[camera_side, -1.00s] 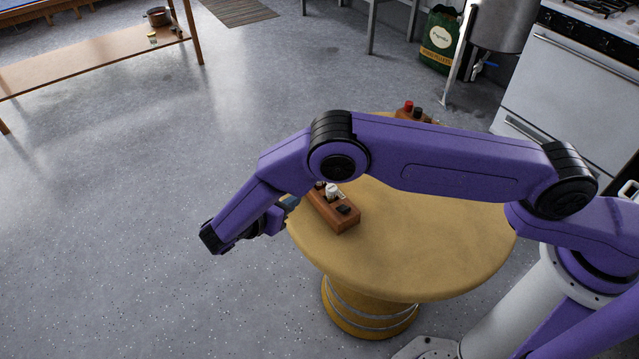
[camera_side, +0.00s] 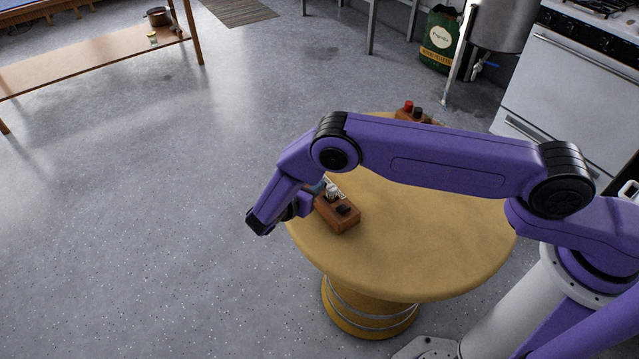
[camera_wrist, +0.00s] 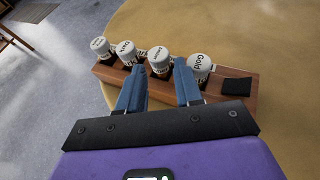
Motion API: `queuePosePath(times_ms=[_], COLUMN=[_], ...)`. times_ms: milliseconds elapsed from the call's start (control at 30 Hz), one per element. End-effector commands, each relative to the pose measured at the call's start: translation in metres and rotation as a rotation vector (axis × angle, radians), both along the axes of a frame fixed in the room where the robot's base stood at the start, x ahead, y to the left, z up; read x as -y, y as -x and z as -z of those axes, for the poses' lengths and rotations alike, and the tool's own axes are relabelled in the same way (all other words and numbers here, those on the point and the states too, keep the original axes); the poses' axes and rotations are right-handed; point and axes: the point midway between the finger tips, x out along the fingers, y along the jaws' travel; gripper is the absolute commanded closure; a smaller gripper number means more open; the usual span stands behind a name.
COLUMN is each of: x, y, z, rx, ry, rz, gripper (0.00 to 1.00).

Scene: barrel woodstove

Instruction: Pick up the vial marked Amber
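A brown wooden rack (camera_side: 343,222) sits at the left edge of the round table, and the wrist view shows it too (camera_wrist: 240,99). It holds several white-capped vials in a row. The right-hand vial (camera_wrist: 198,66) reads "Gold". The vial left of it (camera_wrist: 159,58), another (camera_wrist: 127,52) and the leftmost one (camera_wrist: 100,46) have lettering I cannot read surely, so I cannot tell which is Amber. My gripper (camera_wrist: 159,66) is open, its blue fingertips on either side of the vial left of Gold; contact is unclear. My arm partly hides the rack in the side view.
The rack's right end has an empty-looking dark slot (camera_wrist: 236,86). Another wooden block with red and black tops (camera_side: 409,110) stands at the table's far edge, partly behind my arm. The tan round table (camera_side: 420,240) is clear at its front and right.

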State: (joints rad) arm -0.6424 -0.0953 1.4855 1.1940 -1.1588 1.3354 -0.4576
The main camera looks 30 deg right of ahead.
Motion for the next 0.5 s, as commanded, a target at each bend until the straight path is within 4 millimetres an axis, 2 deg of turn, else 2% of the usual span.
queuePosePath(times_ms=[267, 500], x=[0.013, 0.041], y=[-0.007, -0.021], z=[0.006, 0.017], rx=[-0.002, -0.001], ry=[0.0, 0.0], rz=[0.001, 0.003], gripper=[0.65, 0.65])
